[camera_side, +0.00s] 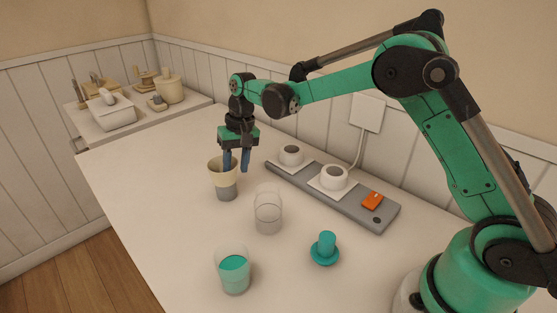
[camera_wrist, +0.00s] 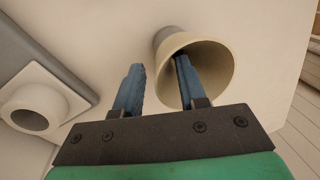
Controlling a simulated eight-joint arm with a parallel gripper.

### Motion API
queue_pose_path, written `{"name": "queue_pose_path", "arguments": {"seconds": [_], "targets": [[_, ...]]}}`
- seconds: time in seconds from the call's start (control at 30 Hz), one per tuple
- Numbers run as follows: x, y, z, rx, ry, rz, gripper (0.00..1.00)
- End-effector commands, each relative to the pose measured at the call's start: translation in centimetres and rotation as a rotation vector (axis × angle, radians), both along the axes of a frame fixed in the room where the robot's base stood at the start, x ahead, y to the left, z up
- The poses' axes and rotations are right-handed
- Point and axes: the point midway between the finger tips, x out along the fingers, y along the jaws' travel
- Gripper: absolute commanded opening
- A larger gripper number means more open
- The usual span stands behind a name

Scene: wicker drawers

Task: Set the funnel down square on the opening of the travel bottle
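A beige flared funnel (camera_wrist: 222,54) opens toward me in the wrist view. It also shows in the side view (camera_side: 216,174), upright above a grey cylinder (camera_side: 227,193) that looks like the travel bottle. The grey part shows behind the funnel in the wrist view (camera_wrist: 166,36). How the two meet is hard to see. My gripper (camera_side: 237,168) is open at the funnel's rim. In the wrist view, my gripper (camera_wrist: 158,78) has its right finger inside the funnel's mouth and its left finger outside, with a clear gap between them. I cannot tell whether either finger touches the wall.
A clear glass (camera_side: 268,214), a glass with teal contents (camera_side: 233,277) and a teal flanged piece (camera_side: 325,248) stand nearer the camera. A grey strip (camera_side: 354,212) with two white round-topped holders and an orange piece (camera_side: 372,201) lies right. A side shelf (camera_side: 108,128) holds several items.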

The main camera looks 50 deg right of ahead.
Motion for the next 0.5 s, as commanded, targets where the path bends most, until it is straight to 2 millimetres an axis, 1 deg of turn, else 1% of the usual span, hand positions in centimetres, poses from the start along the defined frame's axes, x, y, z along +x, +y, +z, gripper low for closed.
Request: {"name": "queue_pose_path", "arguments": {"seconds": [0.03,0.07,0.1,0.5], "targets": [[0.0,0.0,0.01,0.0,0.0,0.0,0.19],[0.0,0.0,0.02,0.0,0.0,0.0,0.11],[0.0,-0.01,0.02,0.0,0.0,0.0,0.0],[-0.01,-0.02,0.11,0.0,0.0,0.0,0.0]]}}
